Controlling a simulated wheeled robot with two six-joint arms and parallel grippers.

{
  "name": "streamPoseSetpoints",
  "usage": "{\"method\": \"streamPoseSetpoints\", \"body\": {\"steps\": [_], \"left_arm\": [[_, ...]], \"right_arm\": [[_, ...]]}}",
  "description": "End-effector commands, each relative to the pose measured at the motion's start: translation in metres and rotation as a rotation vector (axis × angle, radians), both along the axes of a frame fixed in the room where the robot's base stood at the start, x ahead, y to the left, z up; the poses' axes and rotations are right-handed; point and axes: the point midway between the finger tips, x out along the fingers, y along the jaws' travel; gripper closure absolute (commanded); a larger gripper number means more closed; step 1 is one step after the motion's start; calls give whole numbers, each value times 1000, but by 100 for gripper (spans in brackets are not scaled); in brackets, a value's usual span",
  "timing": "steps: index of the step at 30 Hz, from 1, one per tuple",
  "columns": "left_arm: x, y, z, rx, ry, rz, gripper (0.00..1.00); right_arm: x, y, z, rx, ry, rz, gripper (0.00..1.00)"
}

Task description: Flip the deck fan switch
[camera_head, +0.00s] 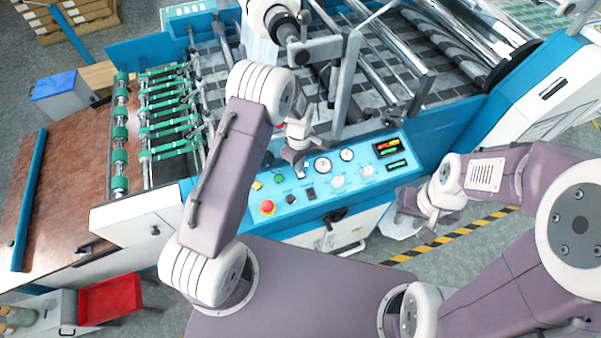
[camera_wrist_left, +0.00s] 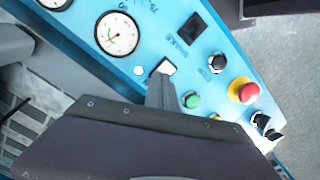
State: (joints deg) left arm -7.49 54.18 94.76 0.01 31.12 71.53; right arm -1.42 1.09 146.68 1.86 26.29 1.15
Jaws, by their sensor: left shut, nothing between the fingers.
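The blue control panel (camera_head: 385,178) of the machine carries the switches; no label reads clearly as the deck fan. My left gripper (camera_head: 299,168) is shut and empty, pointing down at the panel left of the round gauges. In the left wrist view the gripper (camera_wrist_left: 162,85) ends at a small pale square piece (camera_wrist_left: 166,67), perhaps a switch partly hidden by the fingers; I cannot tell whether they touch. A black rocker switch (camera_head: 310,194) sits close by and also shows in the wrist view (camera_wrist_left: 190,28). My right gripper (camera_head: 428,212) hangs right of the panel, its jaws unclear.
A red emergency button (camera_head: 267,207), a green button (camera_head: 279,177) and a black knob (camera_head: 291,199) sit near my left gripper. Rollers and metal bars (camera_head: 345,85) stand behind the panel.

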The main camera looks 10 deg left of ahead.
Motion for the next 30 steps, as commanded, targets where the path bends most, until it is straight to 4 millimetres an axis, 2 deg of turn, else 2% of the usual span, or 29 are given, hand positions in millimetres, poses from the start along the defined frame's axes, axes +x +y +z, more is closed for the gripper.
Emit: {"method": "streamPoseSetpoints", "body": {"steps": [5, 23, 30], "left_arm": [[0, 0, 10, 0, -1, 0, 100], [0, 0, 70, 0, -1, 0, 100], [0, 0, 71, 0, -1, 0, 100]], "right_arm": [[0, 0, 8, 0, 0, 0, 69], [0, 0, 53, 0, 0, 0, 69], [0, 0, 53, 0, 0, 0, 69]]}}
